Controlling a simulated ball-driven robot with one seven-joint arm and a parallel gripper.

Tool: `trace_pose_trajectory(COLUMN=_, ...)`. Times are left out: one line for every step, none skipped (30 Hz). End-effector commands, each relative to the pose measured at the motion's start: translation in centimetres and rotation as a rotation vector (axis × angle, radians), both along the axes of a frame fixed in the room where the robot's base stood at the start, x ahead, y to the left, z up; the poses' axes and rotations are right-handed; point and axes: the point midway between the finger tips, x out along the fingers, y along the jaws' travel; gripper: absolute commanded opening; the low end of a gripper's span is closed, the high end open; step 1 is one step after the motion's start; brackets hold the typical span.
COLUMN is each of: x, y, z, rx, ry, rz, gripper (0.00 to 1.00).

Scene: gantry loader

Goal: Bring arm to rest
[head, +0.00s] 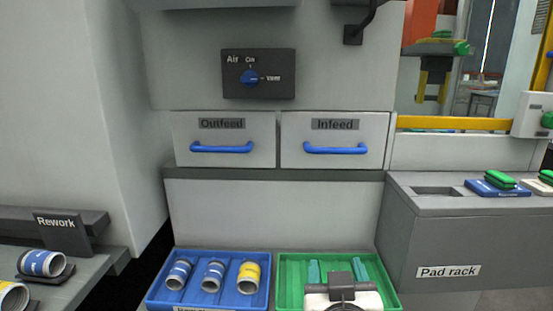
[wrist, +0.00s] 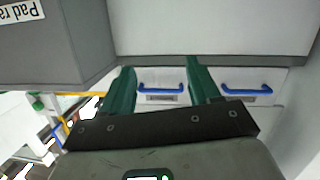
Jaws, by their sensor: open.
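My gripper (wrist: 157,86) shows in the wrist view with its two green fingers apart and nothing between them. The wrist picture is upside down, and the two drawers with blue handles lie beyond the fingers. In the head view, part of my arm's end (head: 342,292) shows at the bottom, in front of the green tray (head: 291,265). The green fingers there reach over the tray; whether they touch it I cannot tell.
A blue tray (head: 207,298) holds two blue-banded cylinders and a yellow one. The Outfeed drawer (head: 223,133) and Infeed drawer (head: 335,130) look shut. The Rework shelf (head: 92,258) is at left, the Pad rack (head: 430,230) at right. An air knob (head: 249,78) is above.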

Motion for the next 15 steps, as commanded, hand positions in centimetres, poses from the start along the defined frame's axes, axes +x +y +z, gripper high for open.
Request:
trace_pose_trajectory(x=-0.5, y=-2.5, z=-3.1, rx=-0.005, ry=0.082, rz=-0.018, gripper=0.62)
trace_pose_trajectory(x=-0.9, y=-3.7, z=-4.8, rx=-0.005, ry=0.128, rz=-0.022, gripper=0.62)
trace_pose_trajectory(x=-1.5, y=-5.3, z=-7.0, rx=-0.005, ry=0.191, rz=-0.029, gripper=0.62)
trace_pose_trajectory(x=-2.1, y=-6.4, z=-8.6, rx=-0.003, ry=0.237, rz=-0.032, gripper=0.62)
trace_pose_trajectory(x=-2.8, y=-7.5, z=-10.1, rx=0.0, ry=0.283, rz=-0.035, gripper=0.62)
trace_pose_trajectory(x=-3.8, y=-8.9, z=-12.2, rx=0.007, ry=0.345, rz=-0.037, gripper=0.62)
trace_pose_trajectory(x=-4.7, y=-9.8, z=-13.7, rx=0.012, ry=0.39, rz=-0.038, gripper=0.62)
trace_pose_trajectory(x=-5.7, y=-10.7, z=-15.1, rx=0.019, ry=0.435, rz=-0.039, gripper=0.62)
trace_pose_trajectory(x=-7.0, y=-11.9, z=-17.0, rx=0.029, ry=0.496, rz=-0.038, gripper=0.62)
trace_pose_trajectory(x=-8.1, y=-12.6, z=-18.3, rx=0.038, ry=0.539, rz=-0.035, gripper=0.62)
trace_pose_trajectory(x=-9.2, y=-13.4, z=-19.5, rx=0.048, ry=0.581, rz=-0.033, gripper=0.62)
trace_pose_trajectory(x=-10.8, y=-14.2, z=-21.2, rx=0.063, ry=0.638, rz=-0.029, gripper=0.62)
trace_pose_trajectory(x=-12.0, y=-14.8, z=-22.2, rx=0.076, ry=0.677, rz=-0.025, gripper=0.62)
trace_pose_trajectory(x=-13.2, y=-15.2, z=-23.3, rx=0.089, ry=0.715, rz=-0.02, gripper=0.62)
trace_pose_trajectory(x=-14.9, y=-15.7, z=-24.6, rx=0.107, ry=0.765, rz=-0.012, gripper=0.62)
